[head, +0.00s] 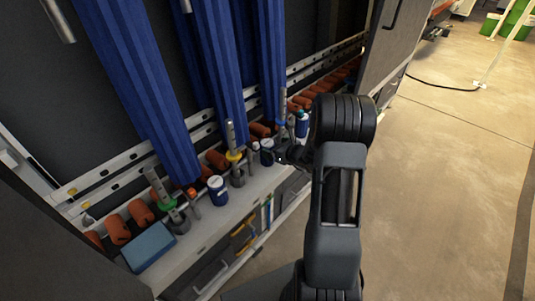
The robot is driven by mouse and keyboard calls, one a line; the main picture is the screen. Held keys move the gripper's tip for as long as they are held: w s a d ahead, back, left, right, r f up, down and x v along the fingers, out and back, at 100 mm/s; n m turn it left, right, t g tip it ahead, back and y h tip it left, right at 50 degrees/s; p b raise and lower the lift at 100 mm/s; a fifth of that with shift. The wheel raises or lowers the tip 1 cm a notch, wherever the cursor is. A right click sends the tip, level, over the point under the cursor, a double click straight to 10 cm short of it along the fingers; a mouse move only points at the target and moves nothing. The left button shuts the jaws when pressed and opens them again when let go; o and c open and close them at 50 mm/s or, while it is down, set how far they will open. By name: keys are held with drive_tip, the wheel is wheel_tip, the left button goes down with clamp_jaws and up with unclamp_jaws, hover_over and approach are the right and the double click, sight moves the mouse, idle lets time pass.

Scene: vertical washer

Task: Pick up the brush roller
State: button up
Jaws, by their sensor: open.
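Several long blue ribbed rollers hang upright in the dark cabinet, with one at the left (140,85) and one in the middle (218,65). Several short orange cylinders (118,229) line the back of the shelf. I cannot tell for certain which of these is the brush roller. My gripper (283,155) is small and dark at the end of my arm, over the shelf near a white and blue can (267,152). It is open, but its fingers are hard to make out. My arm hides part of the shelf's right side.
The shelf also holds a blue box (147,246), a dark blue can (218,190), and metal-handled tools with green (168,202), yellow (234,156) and blue rings. White rails run behind them. Open concrete floor (450,170) lies to the right, with a black cable (440,84) on it.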

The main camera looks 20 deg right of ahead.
sight(268, 145)
drive_tip(key=shift+x, duration=2.75)
drive_tip(key=c, duration=1.1)
